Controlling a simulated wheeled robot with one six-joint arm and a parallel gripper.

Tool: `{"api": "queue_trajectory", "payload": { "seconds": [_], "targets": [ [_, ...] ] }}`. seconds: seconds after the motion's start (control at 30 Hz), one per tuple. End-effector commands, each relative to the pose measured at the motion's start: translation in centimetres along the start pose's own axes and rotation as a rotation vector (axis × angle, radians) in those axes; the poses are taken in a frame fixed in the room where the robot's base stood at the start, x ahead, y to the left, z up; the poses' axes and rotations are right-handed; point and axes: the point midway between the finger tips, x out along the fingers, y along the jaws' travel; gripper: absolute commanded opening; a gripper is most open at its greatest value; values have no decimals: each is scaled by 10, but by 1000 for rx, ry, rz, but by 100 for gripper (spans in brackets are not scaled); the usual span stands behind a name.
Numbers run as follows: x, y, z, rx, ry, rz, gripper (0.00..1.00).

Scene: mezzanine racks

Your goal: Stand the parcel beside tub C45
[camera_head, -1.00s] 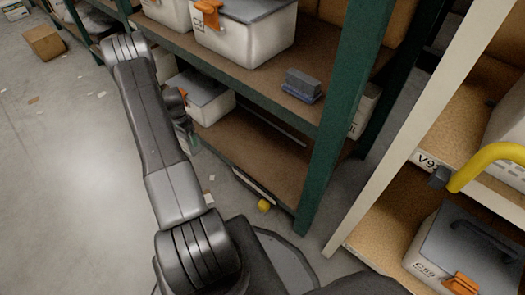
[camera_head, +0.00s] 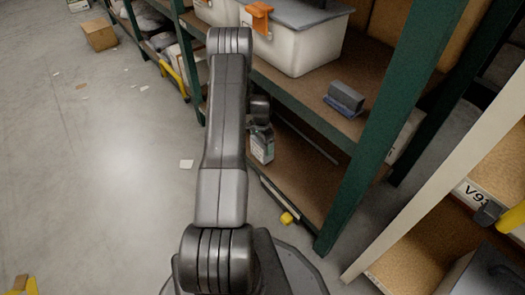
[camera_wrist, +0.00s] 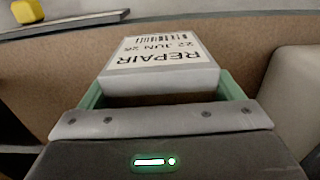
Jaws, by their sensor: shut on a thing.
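The parcel (camera_wrist: 160,66) is a small box with a white face reading "REPAIR" and "22 JUN 26", upside down in the wrist view. My gripper (camera_wrist: 162,90) is shut on it, with green fingers along both sides. In the head view the parcel (camera_head: 262,145) is in front of the lower shelf, partly behind my arm. A pale tub (camera_head: 295,45) with a grey lid and orange clip stands on the shelf above. No C45 label is readable, so I cannot tell which tub is C45.
A dark block on a blue base (camera_head: 344,101) sits on the upper shelf. A green post (camera_head: 385,130) stands right of the parcel. A yellow object (camera_head: 287,218) lies by the lower shelf edge. Another rack with a yellow bar (camera_head: 512,216) is at right.

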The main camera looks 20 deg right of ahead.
Motion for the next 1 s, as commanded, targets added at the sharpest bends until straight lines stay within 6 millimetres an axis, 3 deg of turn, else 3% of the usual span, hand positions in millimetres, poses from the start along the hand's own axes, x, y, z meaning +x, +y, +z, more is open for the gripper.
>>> {"api": "queue_trajectory", "payload": {
  "seconds": [0.13, 0.33, 0.73, 0.77, 0.8, 1.0],
  "targets": [
    [6, 3, -3, 0, 0, 0, 49],
    [34, 3, -3, 0, 0, 1, 49],
    [39, 2, -3, 0, 1, -1, 49],
    [38, 3, -2, 0, 0, 0, 90],
    [38, 3, -2, 0, 0, 0, 98],
    [38, 3, -2, 0, 0, 0, 100]
  ]
}}
